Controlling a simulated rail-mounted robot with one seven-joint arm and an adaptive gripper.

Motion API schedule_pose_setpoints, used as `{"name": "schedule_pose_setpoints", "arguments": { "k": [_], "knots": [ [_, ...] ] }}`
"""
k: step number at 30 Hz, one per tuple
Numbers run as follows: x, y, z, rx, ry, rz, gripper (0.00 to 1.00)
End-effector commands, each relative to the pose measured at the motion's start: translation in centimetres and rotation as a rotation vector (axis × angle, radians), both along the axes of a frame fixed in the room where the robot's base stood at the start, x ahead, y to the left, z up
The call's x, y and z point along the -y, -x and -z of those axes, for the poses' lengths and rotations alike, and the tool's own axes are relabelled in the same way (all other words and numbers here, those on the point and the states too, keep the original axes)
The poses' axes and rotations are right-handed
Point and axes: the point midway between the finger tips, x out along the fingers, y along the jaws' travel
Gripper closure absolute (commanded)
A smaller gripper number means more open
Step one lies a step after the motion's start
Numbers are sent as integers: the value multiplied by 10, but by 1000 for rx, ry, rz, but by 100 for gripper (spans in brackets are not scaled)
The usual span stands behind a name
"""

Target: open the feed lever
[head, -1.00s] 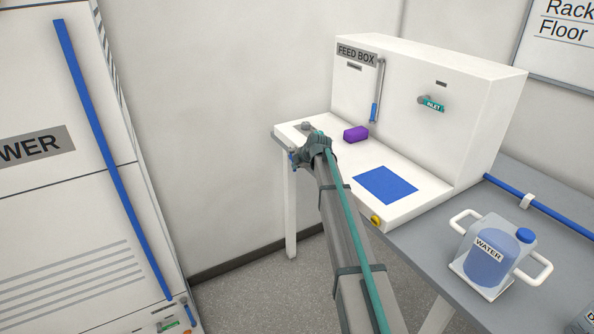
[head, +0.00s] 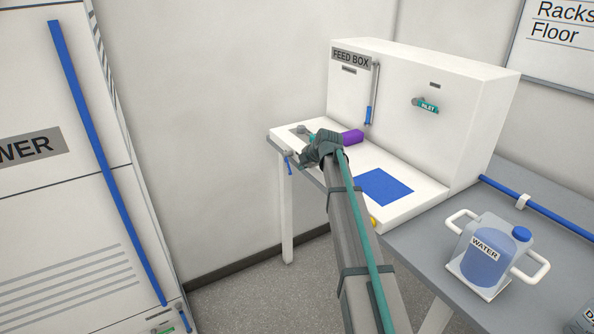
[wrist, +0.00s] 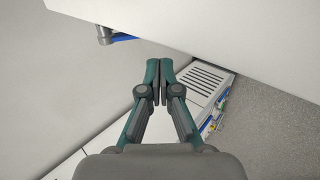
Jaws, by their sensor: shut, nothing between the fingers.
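The white feed box (head: 450,110) stands on the grey bench. In the head view a short blue-handled lever (head: 289,165) hangs at the left end of its base. In the wrist view a blue handle on a grey pivot (wrist: 104,35) shows at the upper left, by the edge of a white panel. A longer grey rod with a blue grip (head: 368,115) hangs upright on the box face; I cannot tell which is the feed lever. My gripper (wrist: 159,72) is shut and empty. In the head view it is near the base's left end, apart from the handle in the wrist view.
A purple block (head: 352,137) and a blue square (head: 387,187) are on the box's base. A teal-tagged inlet valve (head: 425,106) is on its face. A water jug (head: 488,255) stands on the bench (head: 440,250) at right. A tall white cabinet (head: 85,200) stands at left.

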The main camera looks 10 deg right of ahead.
Motion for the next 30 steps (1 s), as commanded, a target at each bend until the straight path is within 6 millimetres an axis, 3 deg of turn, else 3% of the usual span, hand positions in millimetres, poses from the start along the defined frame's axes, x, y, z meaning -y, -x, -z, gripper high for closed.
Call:
{"name": "schedule_pose_setpoints", "arguments": {
  "k": [3,9,23,26,30],
  "knots": [
    [6,18,-11,2,0,1,100],
    [12,32,-23,1,0,0,100],
    [12,35,-26,0,0,-1,100],
    [2,34,-25,-1,0,-13,100],
    [-32,35,-10,-17,-2,-53,100]
  ]
}}
